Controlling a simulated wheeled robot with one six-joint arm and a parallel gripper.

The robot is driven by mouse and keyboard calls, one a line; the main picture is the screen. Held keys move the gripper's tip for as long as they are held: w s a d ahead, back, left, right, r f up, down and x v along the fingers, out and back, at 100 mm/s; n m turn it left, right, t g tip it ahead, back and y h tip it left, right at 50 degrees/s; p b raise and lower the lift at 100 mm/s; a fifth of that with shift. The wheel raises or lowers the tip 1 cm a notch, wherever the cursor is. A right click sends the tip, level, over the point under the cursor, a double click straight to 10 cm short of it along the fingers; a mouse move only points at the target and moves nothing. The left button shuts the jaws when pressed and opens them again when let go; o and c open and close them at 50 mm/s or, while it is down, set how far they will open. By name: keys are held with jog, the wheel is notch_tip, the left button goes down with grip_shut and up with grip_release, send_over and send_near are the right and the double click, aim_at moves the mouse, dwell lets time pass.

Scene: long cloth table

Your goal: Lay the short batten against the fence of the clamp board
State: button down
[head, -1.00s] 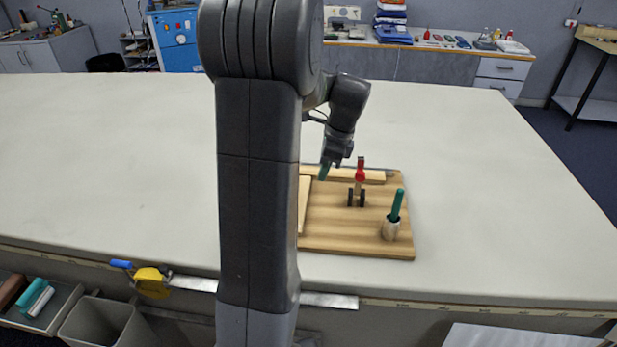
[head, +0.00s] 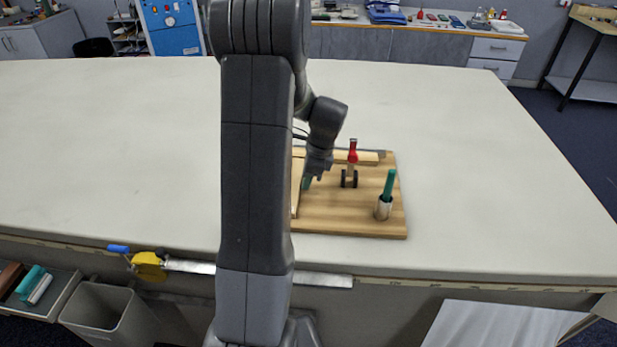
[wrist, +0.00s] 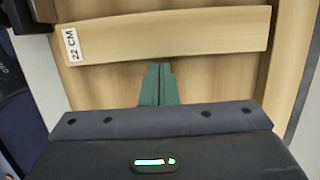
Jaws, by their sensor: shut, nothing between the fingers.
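The clamp board (head: 345,215) is a wooden board on the table. A pale strip along its back edge (head: 368,158) looks like the fence; what seems the same strip is at right in the wrist view (wrist: 291,62). The short batten (wrist: 170,38), labelled 22 CM, lies on the board; its right end is close to that strip. In the head view it shows partly at the board's left (head: 296,187), half hidden by my arm. My gripper (head: 307,184) has its green fingers together and empty. In the wrist view the fingertips (wrist: 158,68) are right beside the batten's long edge; contact is unclear.
A red-handled clamp (head: 350,165) stands on the board right of my gripper. The table (head: 480,170) is clear around the board.

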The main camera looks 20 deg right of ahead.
aim_at(299, 184)
jog(key=a, duration=0.1)
jog(key=w+a, duration=0.1)
jog(key=a, duration=0.1)
jog(key=w+a, duration=0.1)
jog(key=shift+w+a+p, duration=0.1)
jog(key=shift+a+p, duration=0.1)
jog(key=shift+p, duration=0.2)
jog(key=p+v, duration=0.7)
jog(key=v, duration=0.3)
jog(key=shift+p, duration=0.3)
jog(key=shift+f, duration=0.1)
jog(key=b+x, duration=0.7)
jog(key=x, duration=0.3)
jog(key=shift+b, duration=0.4)
jog(key=shift+d, duration=0.15)
